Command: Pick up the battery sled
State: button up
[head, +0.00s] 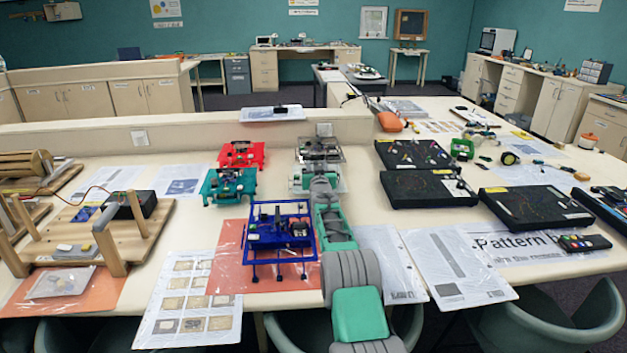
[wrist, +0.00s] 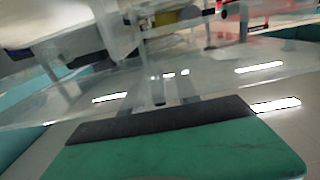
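I cannot single out the battery sled by sight. A clear, frame-like build (head: 321,148) with dark parts on top stands on the table at the centre of the head view, just beyond my gripper (head: 316,180). My arm reaches away from me over the table toward it. In the wrist view a clear plate (wrist: 80,105) fills the middle, very close, with blurred grey and dark parts above it. My gripper's green body with a dark edge fills the bottom of that view. The fingertips are not distinct, so whether they touch anything or hold anything is unclear.
Red (head: 241,154), teal (head: 229,186) and blue (head: 279,236) builds stand left of my arm. Black boards (head: 428,188) lie to the right. A wooden rig (head: 90,235) stands at the left. A low cream partition (head: 90,137) runs behind. Printed sheets (head: 458,268) cover the front.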

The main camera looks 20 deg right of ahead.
grip_shut()
dwell(0.4)
dwell(0.9)
jog(key=shift+w+r, duration=0.1)
jog(key=shift+r, duration=0.1)
